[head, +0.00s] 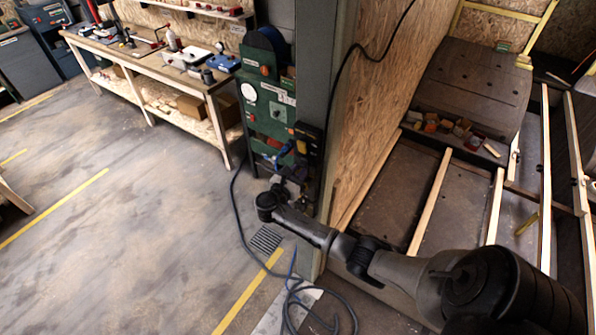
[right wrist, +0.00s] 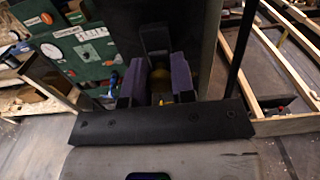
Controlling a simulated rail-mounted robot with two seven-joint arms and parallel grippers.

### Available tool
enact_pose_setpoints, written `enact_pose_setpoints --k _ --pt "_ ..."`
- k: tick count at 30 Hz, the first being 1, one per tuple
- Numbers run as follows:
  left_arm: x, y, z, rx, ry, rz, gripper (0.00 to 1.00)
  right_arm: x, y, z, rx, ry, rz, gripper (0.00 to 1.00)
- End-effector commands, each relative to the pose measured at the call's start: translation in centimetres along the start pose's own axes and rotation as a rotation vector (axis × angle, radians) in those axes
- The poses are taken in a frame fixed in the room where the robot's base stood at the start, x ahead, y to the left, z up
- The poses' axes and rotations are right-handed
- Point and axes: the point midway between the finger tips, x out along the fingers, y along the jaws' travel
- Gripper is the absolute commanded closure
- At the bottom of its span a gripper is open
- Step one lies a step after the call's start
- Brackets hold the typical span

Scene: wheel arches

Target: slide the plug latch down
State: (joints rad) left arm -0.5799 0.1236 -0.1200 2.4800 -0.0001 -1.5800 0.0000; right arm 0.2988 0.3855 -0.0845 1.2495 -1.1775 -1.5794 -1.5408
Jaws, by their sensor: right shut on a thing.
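A black socket box (head: 309,134) with a yellow part (head: 301,147) is on the side of the green panel by the grey post. A blue plug piece (head: 284,152) with a cable is beside it. My right gripper (right wrist: 161,78) is in front of the box, low on the panel. Its two purple-padded fingers are shut on a small dark part with yellow around it, which seems to be the plug latch; the fingers hide most of it. A dark upright block (right wrist: 155,38) shows just beyond the fingertips. My left gripper is in neither view.
The green panel (head: 258,92) has a white gauge and a red knob. A dark cable (head: 240,215) hangs to the floor and coils below my right arm. A chipboard wall (head: 375,90) stands right of the post. A workbench (head: 150,62) is at the back left; open floor lies before it.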

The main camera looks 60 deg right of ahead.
Motion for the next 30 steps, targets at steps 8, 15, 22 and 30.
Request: enact_pose_setpoints --k 8,15,22,30 --pt "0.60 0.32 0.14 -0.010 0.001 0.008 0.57 -0.01 -0.02 -1.98 -0.001 0.001 0.002 1.00" --pt "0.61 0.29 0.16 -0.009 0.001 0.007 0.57 -0.03 -0.03 -2.06 -0.003 0.003 0.002 0.63" --pt "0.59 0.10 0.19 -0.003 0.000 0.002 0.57 -0.02 -0.01 -1.93 -0.001 0.001 0.001 0.50" --pt "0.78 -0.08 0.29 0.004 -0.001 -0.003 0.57 -0.92 0.03 -1.98 0.000 0.001 0.002 0.50"
